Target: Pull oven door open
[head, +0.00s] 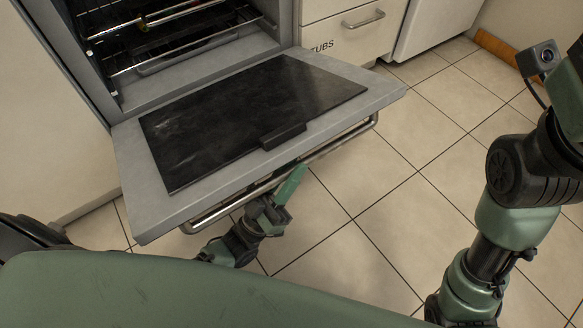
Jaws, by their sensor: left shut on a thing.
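The oven door (350,88) hangs open, tilted down to about level, with its dark inner glass panel (240,115) facing up. A metal bar handle (340,141) runs along the door's outer edge. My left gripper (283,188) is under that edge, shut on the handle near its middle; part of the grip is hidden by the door. The oven cavity (165,45) is open to view, with wire racks inside. My right arm is at the right, but its gripper is out of view.
A drawer front marked "TUBS" with a metal handle (363,19) is just right of the oven. A white cabinet (435,22) stands beyond it. Tiled floor (400,215) is clear in front and to the right of the door.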

